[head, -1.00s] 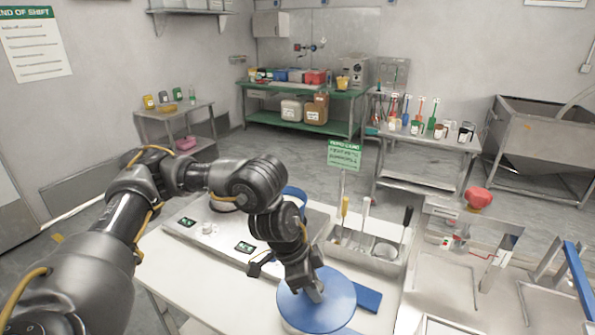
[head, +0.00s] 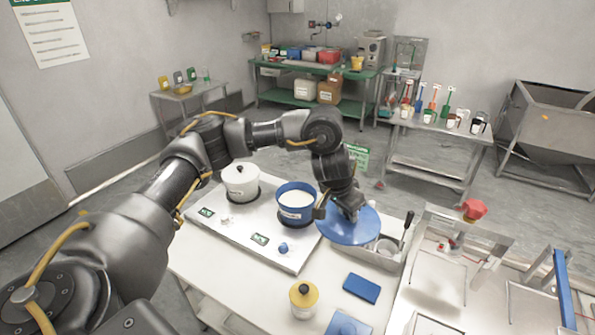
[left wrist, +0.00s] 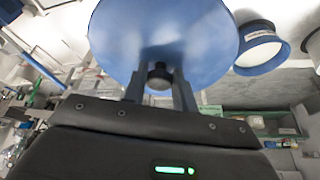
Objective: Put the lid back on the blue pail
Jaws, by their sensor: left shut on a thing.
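The blue pail (head: 294,207) stands open on the white panel at the table's back, with pale contents showing inside. It also shows in the left wrist view (left wrist: 262,48), to the right of the lid. The blue lid (head: 352,229) is held in the air to the right of the pail, apart from it. My left gripper (head: 350,212) is shut on the lid's dark knob; in the left wrist view the two fingers (left wrist: 160,82) close around that knob. The lid hides part of the utensil tray. My right gripper is not in view.
A white lidded pot (head: 240,184) stands left of the pail on the same panel (head: 232,222). A yellow-topped jar (head: 303,297) and a blue block (head: 361,288) sit on the table front.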

